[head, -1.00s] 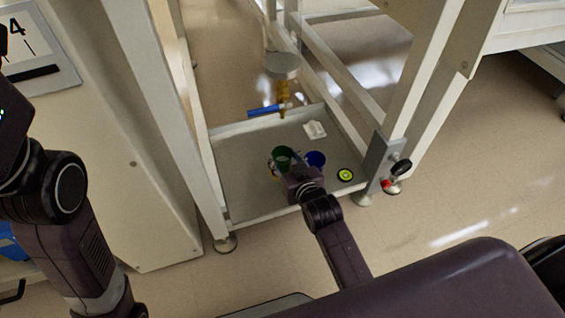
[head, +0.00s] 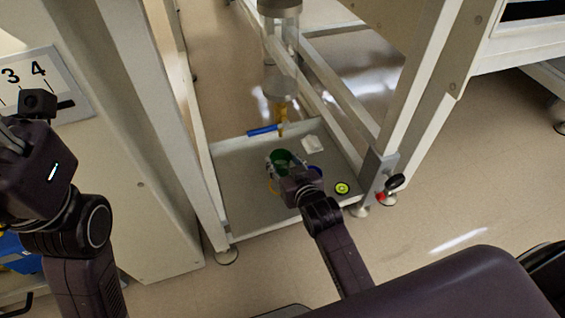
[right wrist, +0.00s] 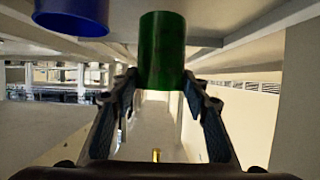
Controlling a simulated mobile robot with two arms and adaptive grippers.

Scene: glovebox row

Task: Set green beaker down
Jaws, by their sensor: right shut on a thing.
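The green beaker (head: 281,157) is over the grey tray (head: 240,205) under the white frame. My right gripper (head: 282,168) is shut on it; the right wrist view shows the green beaker (right wrist: 162,50) between the two fingertips (right wrist: 160,82). I cannot tell whether its base touches the tray. A blue beaker (head: 316,172) is mostly hidden behind my right gripper; it shows at the upper left of the right wrist view (right wrist: 72,14). My left gripper (head: 10,140) is at the left edge, cut off, far from the tray.
A blue pen-like object (head: 262,130) lies at the tray's back edge. A crumpled white piece (head: 312,145) and a yellow-green disc (head: 342,188) are on the tray's right. A brass nozzle (head: 282,118) hangs above the back. The tray's left and front are bare.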

